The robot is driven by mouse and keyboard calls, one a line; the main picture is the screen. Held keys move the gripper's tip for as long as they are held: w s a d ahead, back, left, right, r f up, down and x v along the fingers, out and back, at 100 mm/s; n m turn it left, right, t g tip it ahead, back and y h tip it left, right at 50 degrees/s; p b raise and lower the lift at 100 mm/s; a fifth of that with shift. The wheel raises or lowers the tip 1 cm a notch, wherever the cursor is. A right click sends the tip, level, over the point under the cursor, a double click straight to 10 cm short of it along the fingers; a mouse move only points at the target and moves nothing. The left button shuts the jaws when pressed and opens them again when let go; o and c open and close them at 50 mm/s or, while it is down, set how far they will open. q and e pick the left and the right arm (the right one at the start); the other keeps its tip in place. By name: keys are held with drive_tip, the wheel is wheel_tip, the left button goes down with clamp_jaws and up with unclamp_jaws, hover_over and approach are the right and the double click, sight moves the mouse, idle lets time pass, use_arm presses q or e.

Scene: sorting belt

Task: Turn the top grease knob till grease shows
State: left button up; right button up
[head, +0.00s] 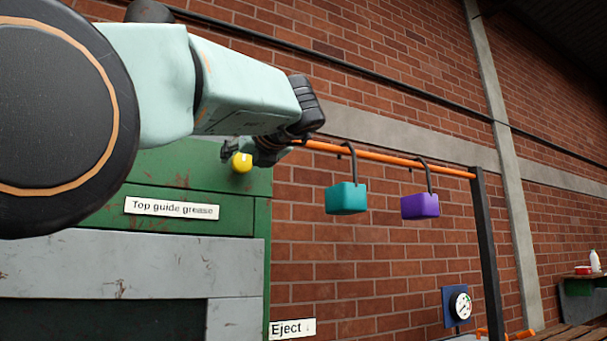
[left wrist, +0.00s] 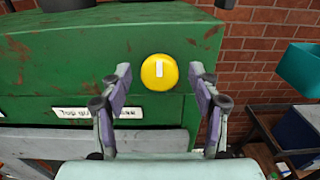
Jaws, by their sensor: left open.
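The yellow round grease knob (head: 242,162) sits on the green cabinet above the "Top guide grease" label (head: 172,209). In the left wrist view the knob (left wrist: 159,73) shows a white mark on its face, upright in the picture. My left gripper (head: 252,150) is at the knob, partly hidden by my own arm in the head view. In the left wrist view its two fingers (left wrist: 160,80) are open, one on each side of the knob, with gaps visible. I cannot tell how far off the fingertips are in depth. No grease shows. My right gripper is not in view.
Teal (head: 346,198) and purple (head: 420,206) blocks hang by hooks from an orange rail (head: 385,157) right of the cabinet (head: 150,175). A gauge (head: 460,306) and an "Eject" label (head: 292,329) are lower down. A brick wall stands behind.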

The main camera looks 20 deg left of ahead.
use_arm(q)
drive_tip(key=shift+w+a, duration=0.25)
drive_tip(key=shift+a, duration=0.3)
drive_tip(key=shift+d, duration=0.3)
drive_tip(key=shift+c, duration=1)
drive_tip(key=shift+a, duration=0.2)
drive_tip(key=c, duration=0.9)
